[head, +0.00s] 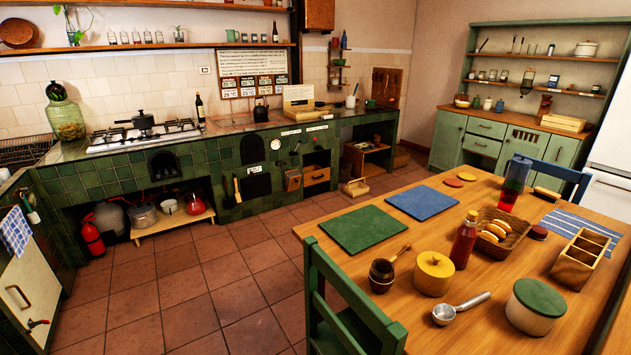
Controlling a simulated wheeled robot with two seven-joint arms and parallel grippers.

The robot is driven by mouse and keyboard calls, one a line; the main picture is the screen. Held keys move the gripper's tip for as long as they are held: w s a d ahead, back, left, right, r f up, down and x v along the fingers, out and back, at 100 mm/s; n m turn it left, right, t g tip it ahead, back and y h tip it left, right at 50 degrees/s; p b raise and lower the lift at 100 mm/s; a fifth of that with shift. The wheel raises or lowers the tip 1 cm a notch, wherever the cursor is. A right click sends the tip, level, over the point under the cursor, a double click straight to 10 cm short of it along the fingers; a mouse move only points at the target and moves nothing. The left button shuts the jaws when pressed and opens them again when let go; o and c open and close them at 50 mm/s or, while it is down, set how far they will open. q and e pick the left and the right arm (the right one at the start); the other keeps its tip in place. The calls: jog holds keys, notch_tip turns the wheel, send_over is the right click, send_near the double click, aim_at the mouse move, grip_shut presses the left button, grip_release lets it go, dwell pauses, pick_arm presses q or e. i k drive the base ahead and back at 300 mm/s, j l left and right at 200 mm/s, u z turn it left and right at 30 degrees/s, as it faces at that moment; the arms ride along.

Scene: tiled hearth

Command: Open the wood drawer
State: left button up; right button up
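A wooden drawer front (316,176) with a small dark handle sits under the green-tiled counter, right of centre. It looks shut. To its left is a smaller wooden box or drawer front (293,181), also under the counter. I cannot tell for sure which of the two is the wood drawer. Neither of my grippers shows in the head view.
A wooden table (483,300) with mats, jars and a bread basket (498,232) fills the right foreground. A green chair (340,310) stands at its near-left side. A wooden carrier (356,188) lies on the floor near the drawer. The tiled floor (200,265) left of the table is clear.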

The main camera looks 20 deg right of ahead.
aim_at(313, 174)
jog(key=i+j+u, duration=0.15)
jog(key=i+j, duration=0.15)
jog(key=i, duration=0.15)
jog(key=i+j+u, duration=0.2)
jog(key=i, duration=0.25)
jog(key=i+j+u, duration=0.15)
jog(key=i, duration=0.35)
jog(key=i+z, duration=0.25)
jog(key=i, duration=0.25)
jog(key=i+z, duration=0.25)
jog(key=i, duration=0.3)
jog(key=i+j+z, duration=0.1)
jog(key=i+z, duration=0.15)
jog(key=i, duration=0.25)
jog(key=i+j+z, duration=0.25)
jog(key=i, duration=0.25)
jog(key=i+j+z, duration=0.25)
jog(key=i, duration=0.2)
jog(key=i+l+z, duration=0.2)
jog(key=i+z, duration=0.85)
jog(key=z, duration=0.15)
jog(key=i+j+z, duration=0.15)
jog(key=i+z, duration=0.25)
jog(key=i+l+u, duration=0.1)
jog(key=i, duration=0.45)
jog(key=i+l, duration=0.1)
jog(key=i, duration=0.4)
jog(key=i+l+u, duration=0.15)
jog(key=i, duration=0.4)
